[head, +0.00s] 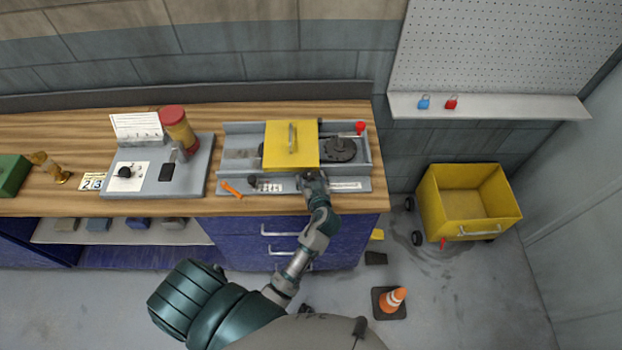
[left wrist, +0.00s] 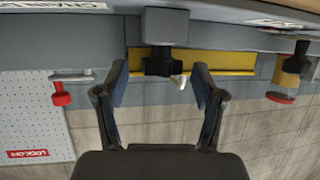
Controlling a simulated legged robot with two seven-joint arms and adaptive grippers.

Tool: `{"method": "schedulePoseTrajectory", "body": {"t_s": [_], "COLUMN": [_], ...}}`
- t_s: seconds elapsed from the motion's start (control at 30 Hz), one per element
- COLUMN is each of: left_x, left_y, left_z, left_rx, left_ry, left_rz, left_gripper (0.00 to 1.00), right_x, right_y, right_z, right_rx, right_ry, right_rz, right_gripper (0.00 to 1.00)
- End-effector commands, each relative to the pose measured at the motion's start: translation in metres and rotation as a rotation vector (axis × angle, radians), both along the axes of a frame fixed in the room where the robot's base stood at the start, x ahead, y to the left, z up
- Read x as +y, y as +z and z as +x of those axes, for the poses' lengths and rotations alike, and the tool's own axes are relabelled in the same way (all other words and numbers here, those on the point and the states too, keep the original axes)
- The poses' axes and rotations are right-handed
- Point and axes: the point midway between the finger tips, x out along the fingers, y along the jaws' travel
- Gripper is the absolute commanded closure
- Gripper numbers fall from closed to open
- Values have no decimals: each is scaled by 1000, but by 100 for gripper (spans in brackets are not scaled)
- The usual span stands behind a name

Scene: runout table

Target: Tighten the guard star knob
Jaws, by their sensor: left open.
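The dark star knob (left wrist: 163,63) shows in the left wrist view on a grey block (left wrist: 165,25), in front of the yellow guard (left wrist: 215,62). In the head view the yellow guard (head: 291,146) covers the middle of the grey runout unit (head: 232,130), and my gripper hides the knob. My left gripper (head: 314,182) is at the unit's front edge. In the left wrist view, my left gripper (left wrist: 160,78) is open, one finger on each side of the knob with gaps visible. It is not closed on anything. My right gripper is not in view.
On the unit are a red-knobbed lever (head: 360,127) and an orange lever (head: 232,189). A yellow cart (head: 470,203) and an orange cone (head: 393,300) are on the floor to the right.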

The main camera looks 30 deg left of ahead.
Motion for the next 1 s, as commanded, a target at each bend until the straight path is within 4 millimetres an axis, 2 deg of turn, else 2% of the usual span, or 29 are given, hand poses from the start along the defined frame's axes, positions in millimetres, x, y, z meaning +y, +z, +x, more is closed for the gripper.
{"method": "schedulePoseTrajectory", "body": {"t_s": [0.13, 0.27, 0.5, 0.7, 1.0], "left_x": [-2, -14, -47, -68, -75], "left_y": [1, 7, 27, 40, 45], "left_z": [-2, -13, -50, -73, -81], "left_rx": [0, -1, 1, 1, 0], "left_ry": [0, -1, 0, -1, 0], "left_rz": [0, -3, -4, -2, 0], "left_gripper": [31, 31, 31, 31, 31], "right_x": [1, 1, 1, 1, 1], "right_y": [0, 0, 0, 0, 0], "right_z": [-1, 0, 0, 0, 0], "right_rx": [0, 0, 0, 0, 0], "right_ry": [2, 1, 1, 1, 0], "right_rz": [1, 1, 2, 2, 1], "right_gripper": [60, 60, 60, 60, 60]}}
